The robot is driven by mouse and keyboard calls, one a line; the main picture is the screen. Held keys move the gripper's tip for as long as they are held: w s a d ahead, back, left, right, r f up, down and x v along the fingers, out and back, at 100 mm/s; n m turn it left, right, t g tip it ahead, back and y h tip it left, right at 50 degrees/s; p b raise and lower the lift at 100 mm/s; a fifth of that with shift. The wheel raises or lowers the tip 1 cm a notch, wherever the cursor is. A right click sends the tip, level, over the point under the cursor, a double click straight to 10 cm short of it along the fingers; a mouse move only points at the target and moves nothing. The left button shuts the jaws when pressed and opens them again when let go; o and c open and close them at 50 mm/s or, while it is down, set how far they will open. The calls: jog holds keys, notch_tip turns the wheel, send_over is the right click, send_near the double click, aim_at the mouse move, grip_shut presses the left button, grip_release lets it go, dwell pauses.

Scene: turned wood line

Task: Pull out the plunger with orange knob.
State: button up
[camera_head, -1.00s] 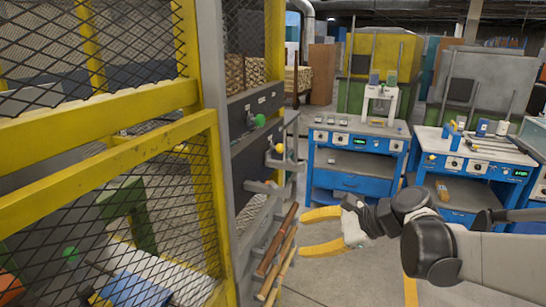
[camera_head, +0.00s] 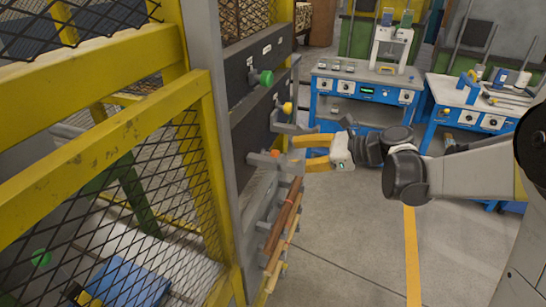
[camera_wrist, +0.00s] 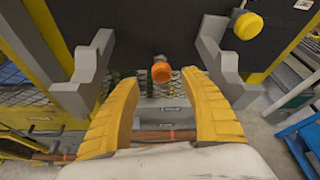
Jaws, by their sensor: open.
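The orange knob (camera_wrist: 161,72) sits at the lower edge of a dark panel, between and ahead of my open fingers in the wrist view. In the head view the orange knob (camera_head: 276,154) is small, just left of my fingertips. My gripper (camera_head: 300,152) has yellow fingers, spread open and empty; it also shows in the wrist view (camera_wrist: 161,95). The knob looks apart from both fingers. A yellow knob (camera_head: 287,108) and a green knob (camera_head: 265,78) stand out from the panel farther up. The yellow knob shows at the upper right of the wrist view (camera_wrist: 247,25).
Grey brackets (camera_wrist: 92,75) flank the orange knob, with another on the right (camera_wrist: 217,55). Wooden rods (camera_head: 284,222) lie below. A yellow mesh guard (camera_head: 110,150) stands at left. Blue workbenches (camera_head: 365,88) stand behind; the floor at right is clear.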

aim_at(278, 155)
jog(key=b+x, duration=0.1)
jog(key=x, duration=0.5)
jog(key=shift+w+a+f, duration=0.1)
jog(key=shift+w+a, duration=0.05)
jog(key=shift+w, duration=0.05)
grip_shut()
